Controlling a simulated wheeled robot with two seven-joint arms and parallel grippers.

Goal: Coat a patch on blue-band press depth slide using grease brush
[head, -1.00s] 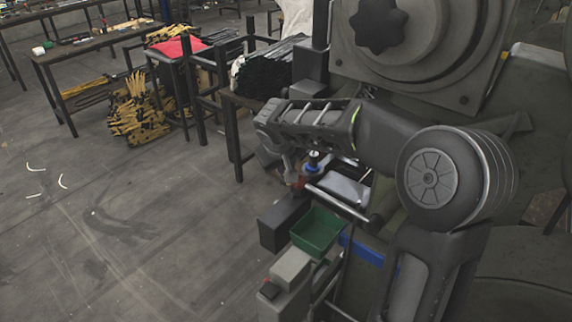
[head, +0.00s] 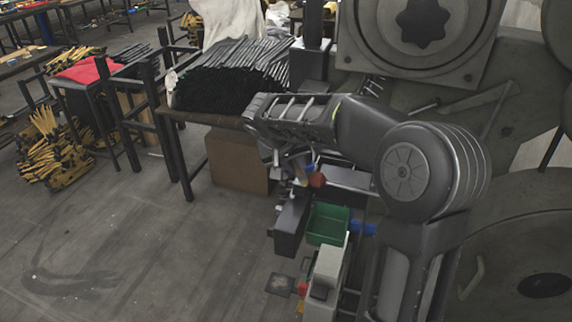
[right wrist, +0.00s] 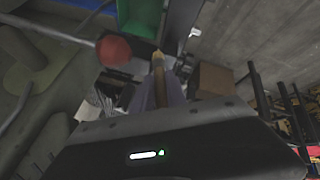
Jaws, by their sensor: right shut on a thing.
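My right gripper (head: 298,172) hangs over the press's work area in the head view, with the arm coming in from the right. In the right wrist view its fingers (right wrist: 158,85) are shut on a slim tan and dark tool, which I take to be the grease brush (right wrist: 157,62). Its tip points away from the wrist, toward the dark gap beside the green bin. A blue part (head: 362,228) shows on the press, and blue also shows at the top of the right wrist view (right wrist: 75,8). I cannot make out the depth slide or any grease patch. My left gripper is not in view.
A red ball knob (head: 317,180) is close to my right gripper and shows large in the right wrist view (right wrist: 113,50). A green bin (head: 327,224) sits just below. A table with dark rods (head: 235,80) stands at left. Floor (head: 150,250) is free at lower left.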

